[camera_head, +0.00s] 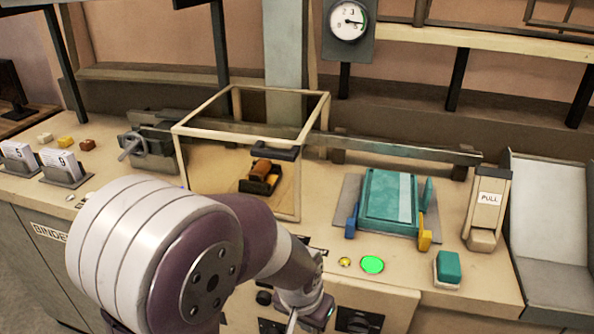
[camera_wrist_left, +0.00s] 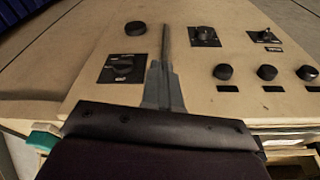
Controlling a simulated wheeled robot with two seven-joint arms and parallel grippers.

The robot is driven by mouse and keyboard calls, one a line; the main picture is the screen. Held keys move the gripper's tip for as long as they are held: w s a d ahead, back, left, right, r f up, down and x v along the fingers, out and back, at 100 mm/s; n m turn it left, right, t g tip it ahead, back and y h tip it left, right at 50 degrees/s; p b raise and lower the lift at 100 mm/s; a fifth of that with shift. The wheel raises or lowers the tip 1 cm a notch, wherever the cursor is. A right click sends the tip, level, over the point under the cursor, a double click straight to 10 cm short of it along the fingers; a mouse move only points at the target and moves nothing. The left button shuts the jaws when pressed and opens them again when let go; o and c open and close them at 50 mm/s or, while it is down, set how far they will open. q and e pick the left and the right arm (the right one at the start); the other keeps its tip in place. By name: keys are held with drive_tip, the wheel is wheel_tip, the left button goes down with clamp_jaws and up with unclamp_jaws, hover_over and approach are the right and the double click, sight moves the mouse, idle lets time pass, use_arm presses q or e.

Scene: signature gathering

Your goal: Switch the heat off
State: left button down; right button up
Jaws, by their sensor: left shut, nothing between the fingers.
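My left gripper (camera_head: 291,324) reaches down to the front control panel, mostly hidden by my arm in the head view. In the left wrist view its closed fingers (camera_wrist_left: 165,60) point at the panel face (camera_wrist_left: 190,100), with nothing between them. To their left is a black rotary switch on a dark plate (camera_wrist_left: 123,67), with a round black knob (camera_wrist_left: 135,28) above it. To their right are a switch on a square plate (camera_wrist_left: 205,36) and a small toggle switch (camera_wrist_left: 264,35). The labels are too small to read, so I cannot tell which is the heat switch. My right gripper is out of view.
Three black round knobs (camera_wrist_left: 267,72) line the panel's right side. On the bench stand a glass-sided box frame (camera_head: 180,150), a teal press (camera_head: 390,198), a lit green button (camera_head: 372,264), a PULL-marked lever (camera_head: 488,205) and a teal-topped block (camera_head: 448,267). A dial gauge (camera_head: 348,20) hangs behind.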

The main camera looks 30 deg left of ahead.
use_arm(q)
drive_tip(key=w+a+r+n+p, duration=0.1)
drive_tip(key=w+a+r, duration=0.4)
drive_tip(key=r, duration=0.3)
drive_tip(key=w+a+r+n+t+p, duration=0.1)
drive_tip(key=w+a+r+p, duration=0.1)
drive_tip(key=w+a+r, duration=0.3)
wheel_tip(320, 180, up, 4)
drive_tip(key=w, duration=0.2)
drive_tip(key=shift+w+a+n+y+p, duration=0.2)
drive_tip(key=shift+w+n+y+p, duration=0.1)
drive_tip(key=shift+y, duration=0.1)
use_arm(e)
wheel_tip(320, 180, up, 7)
use_arm(q)
drive_tip(key=p+x, duration=0.3)
drive_tip(key=x, duration=1)
drive_tip(key=shift+s+f, duration=0.15)
drive_tip(key=shift+f, duration=0.35)
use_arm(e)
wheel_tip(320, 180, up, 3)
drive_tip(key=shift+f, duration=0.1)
